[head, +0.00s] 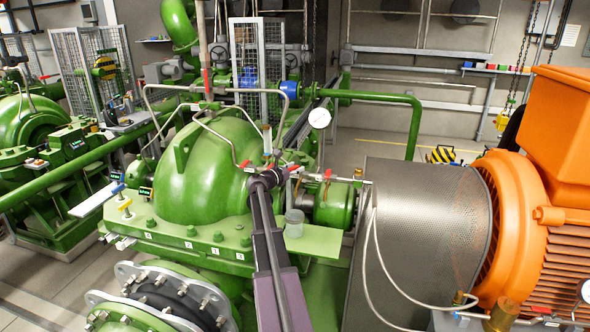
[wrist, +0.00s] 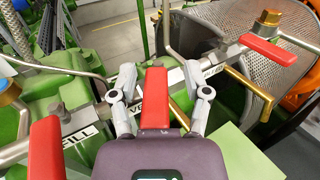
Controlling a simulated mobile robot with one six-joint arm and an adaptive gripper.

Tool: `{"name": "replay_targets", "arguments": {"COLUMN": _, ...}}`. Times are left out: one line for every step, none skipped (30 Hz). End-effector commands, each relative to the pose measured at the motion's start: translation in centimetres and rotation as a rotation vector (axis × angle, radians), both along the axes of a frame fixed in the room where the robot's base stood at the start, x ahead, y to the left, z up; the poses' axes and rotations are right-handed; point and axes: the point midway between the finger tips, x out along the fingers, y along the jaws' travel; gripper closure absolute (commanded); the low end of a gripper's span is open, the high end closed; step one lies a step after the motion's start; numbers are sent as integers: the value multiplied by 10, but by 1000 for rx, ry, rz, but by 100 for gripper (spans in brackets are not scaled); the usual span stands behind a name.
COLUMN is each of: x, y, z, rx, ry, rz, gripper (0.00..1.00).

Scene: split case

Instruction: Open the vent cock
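The vent cock's red lever (wrist: 154,98) stands in the middle of the wrist view, beside a partly hidden label beginning "VE". It is mounted on a grey metal pipe. My gripper (wrist: 161,78) is open, with one finger on each side of this lever and a visible gap on both sides. In the head view my gripper (head: 272,175) is at the row of small red-handled cocks beside the green pump casing (head: 205,170). There my wrist partly hides the vent cock.
A second red lever (wrist: 47,148), beside a "FILL" label (wrist: 78,136), is close on the left. A third red lever (wrist: 272,50) with a brass nut is at upper right. A brass pipe (wrist: 250,92) runs right of my gripper. A pressure gauge (head: 319,117) stands nearby.

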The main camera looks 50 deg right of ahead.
Motion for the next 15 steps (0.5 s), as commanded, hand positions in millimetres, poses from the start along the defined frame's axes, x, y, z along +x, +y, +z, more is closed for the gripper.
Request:
{"name": "replay_targets", "arguments": {"x": 0, "y": 0, "z": 0, "rx": 0, "ry": 0, "rz": 0, "gripper": 37}}
{"name": "replay_targets", "arguments": {"x": 0, "y": 0, "z": 0, "rx": 0, "ry": 0, "rz": 0, "gripper": 37}}
{"name": "replay_targets", "arguments": {"x": 0, "y": 0, "z": 0, "rx": 0, "ry": 0, "rz": -1, "gripper": 37}}
{"name": "replay_targets", "arguments": {"x": 0, "y": -1, "z": 0, "rx": 0, "ry": 0, "rz": -1, "gripper": 37}}
{"name": "replay_targets", "arguments": {"x": 0, "y": -1, "z": 0, "rx": 0, "ry": 0, "rz": -1, "gripper": 37}}
{"name": "replay_targets", "arguments": {"x": 0, "y": -1, "z": 0, "rx": 0, "ry": 0, "rz": -1, "gripper": 37}}
{"name": "replay_targets", "arguments": {"x": 0, "y": 0, "z": 0, "rx": 0, "ry": 0, "rz": -1, "gripper": 37}}
{"name": "replay_targets", "arguments": {"x": 0, "y": 0, "z": 0, "rx": 0, "ry": 0, "rz": -1, "gripper": 37}}
{"name": "replay_targets", "arguments": {"x": 0, "y": 0, "z": 0, "rx": 0, "ry": 0, "rz": 0, "gripper": 37}}
{"name": "replay_targets", "arguments": {"x": 0, "y": 1, "z": 0, "rx": 0, "ry": 0, "rz": 0, "gripper": 37}}
{"name": "replay_targets", "arguments": {"x": 0, "y": 2, "z": 0, "rx": 0, "ry": 0, "rz": 0, "gripper": 37}}
{"name": "replay_targets", "arguments": {"x": 0, "y": 4, "z": 0, "rx": 0, "ry": 0, "rz": 0, "gripper": 37}}
{"name": "replay_targets", "arguments": {"x": 1, "y": 6, "z": 0, "rx": 0, "ry": 0, "rz": 1, "gripper": 37}}
{"name": "replay_targets", "arguments": {"x": 1, "y": 8, "z": 0, "rx": 0, "ry": 0, "rz": 1, "gripper": 37}}
{"name": "replay_targets", "arguments": {"x": 1, "y": 11, "z": 0, "rx": 0, "ry": 0, "rz": 1, "gripper": 37}}
